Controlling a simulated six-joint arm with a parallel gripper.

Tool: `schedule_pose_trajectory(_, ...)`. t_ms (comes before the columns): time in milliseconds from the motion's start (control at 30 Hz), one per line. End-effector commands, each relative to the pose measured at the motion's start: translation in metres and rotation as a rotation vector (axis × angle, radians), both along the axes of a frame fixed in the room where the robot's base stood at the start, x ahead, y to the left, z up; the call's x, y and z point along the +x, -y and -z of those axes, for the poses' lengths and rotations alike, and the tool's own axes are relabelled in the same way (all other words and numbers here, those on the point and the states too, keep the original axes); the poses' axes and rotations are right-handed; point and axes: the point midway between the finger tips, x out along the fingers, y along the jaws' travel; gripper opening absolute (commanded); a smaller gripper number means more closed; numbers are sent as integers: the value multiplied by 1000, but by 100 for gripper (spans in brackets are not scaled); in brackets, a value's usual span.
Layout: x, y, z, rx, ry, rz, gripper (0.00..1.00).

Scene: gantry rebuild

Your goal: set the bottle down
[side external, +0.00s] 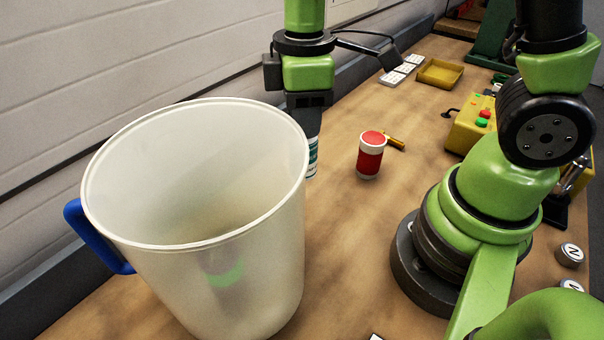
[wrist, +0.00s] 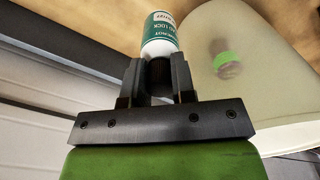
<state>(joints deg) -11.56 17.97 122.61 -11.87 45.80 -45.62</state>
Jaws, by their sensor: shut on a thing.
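The bottle is white with a dark green label and a dark neck. In the wrist view the bottle (wrist: 160,38) sits between the fingers of my gripper (wrist: 157,78), which are shut on its neck. In the side external view my gripper (side external: 308,112) points down behind the big jug, and a strip of the bottle (side external: 313,158) shows past the jug's rim. The bottle looks roughly upright there. The jug hides part of it, and I cannot tell whether its base touches the table.
A large translucent jug (side external: 275,270) with a blue handle stands close by; a green-banded object shows through its wall. A red and white can (side external: 370,160) stands right of the bottle. A yellow tray (side external: 440,74) and yellow button box (side external: 470,125) are farther back.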

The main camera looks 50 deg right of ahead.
Motion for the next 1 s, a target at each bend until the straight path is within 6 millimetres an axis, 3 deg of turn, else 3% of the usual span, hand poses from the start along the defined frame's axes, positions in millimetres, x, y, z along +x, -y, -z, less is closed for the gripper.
schedule_pose_trajectory(100,-2,0,31,-1,-11,2,0)
schedule_pose_trajectory(200,-1,0,49,-1,-8,3,0)
schedule_pose_trajectory(600,-1,0,92,-1,-5,3,0)
schedule_pose_trajectory(1000,0,0,100,1,1,3,0)
